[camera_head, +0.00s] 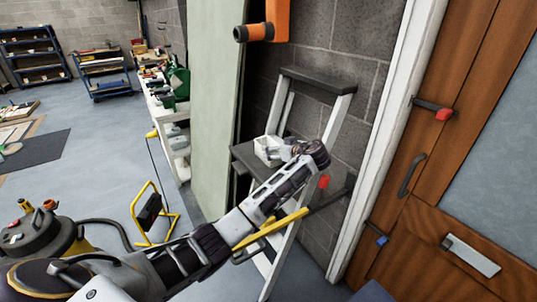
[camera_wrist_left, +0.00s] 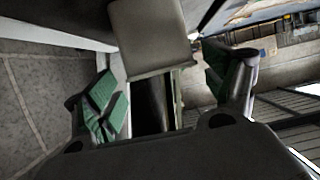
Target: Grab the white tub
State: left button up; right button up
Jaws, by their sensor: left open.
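The white tub (camera_head: 267,150) sits on a dark step of the stepladder (camera_head: 247,160), in the middle of the head view. My left arm reaches up to it from the lower left. My left gripper (camera_head: 291,149) is just right of the tub, partly overlapping its edge in this view. In the left wrist view, the open left gripper (camera_wrist_left: 165,82) shows its two green-padded fingers spread apart. A pale box shape, seemingly the tub (camera_wrist_left: 150,38), lies ahead between and beyond the fingertips. I cannot tell whether either finger touches it. My right gripper is not in view.
A brick wall (camera_head: 315,95) and a wooden door (camera_head: 420,215) stand close on the right. A pale panel (camera_head: 213,100) rises left of the ladder. An orange tool (camera_head: 262,30) hangs above. A yellow work light (camera_head: 152,210) and a vacuum (camera_head: 40,235) stand on the floor.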

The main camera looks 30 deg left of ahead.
aim_at(266, 140)
pick_arm(q)
jog(key=shift+s+f+p+x, duration=0.1)
jog(key=shift+p+x, duration=0.1)
jog(key=shift+x, duration=1.1)
jog(key=shift+s+f+p+x, duration=0.1)
jog(key=shift+f+p+x, duration=0.1)
jog(key=shift+x, duration=1.1)
jog(key=c, duration=1)
